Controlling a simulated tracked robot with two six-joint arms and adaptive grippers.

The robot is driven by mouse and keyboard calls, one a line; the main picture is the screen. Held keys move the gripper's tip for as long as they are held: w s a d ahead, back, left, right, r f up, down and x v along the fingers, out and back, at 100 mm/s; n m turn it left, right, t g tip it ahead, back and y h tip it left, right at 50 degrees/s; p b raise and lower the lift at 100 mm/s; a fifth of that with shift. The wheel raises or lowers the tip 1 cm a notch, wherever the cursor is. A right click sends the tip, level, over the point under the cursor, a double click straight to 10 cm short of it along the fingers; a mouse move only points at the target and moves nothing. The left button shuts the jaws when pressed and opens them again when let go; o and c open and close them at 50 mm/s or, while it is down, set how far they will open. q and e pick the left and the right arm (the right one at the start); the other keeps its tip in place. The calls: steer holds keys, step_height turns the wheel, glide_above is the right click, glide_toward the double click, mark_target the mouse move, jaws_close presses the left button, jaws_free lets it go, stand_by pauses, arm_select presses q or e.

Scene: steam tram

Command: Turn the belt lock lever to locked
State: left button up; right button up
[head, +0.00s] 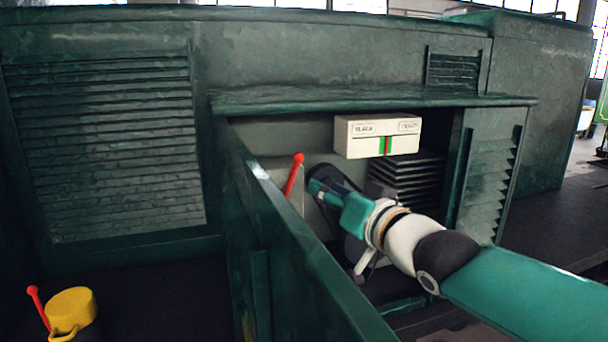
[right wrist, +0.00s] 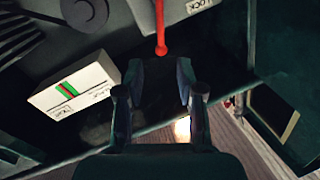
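The belt lock lever (head: 295,175) is a red rod with a round knob, standing in the open compartment of the green tram body. In the right wrist view the lever (right wrist: 160,28) comes down from the top edge, its knob just beyond the gap between my fingertips. A partly cut-off plate (right wrist: 198,4) reading "LOCK" is right of it. My right gripper (right wrist: 160,66) is open, its fingers apart with nothing between them. In the head view the right gripper (head: 314,188) is just right of the lever; its fingertips are hard to make out. My left gripper is not in view.
A white box (head: 350,145) with lettering and a red-green mark hangs above my right arm. A green panel (head: 280,235) stands in front of the compartment. A yellow can (head: 72,302) and another red-knobbed rod (head: 38,306) are at lower left.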

mark_target(296, 172)
steer(key=p+x, duration=0.2)
steer(key=x, duration=0.8)
steer(key=shift+w+a, duration=0.1)
steer(key=shift+w, duration=0.05)
jaws_close()
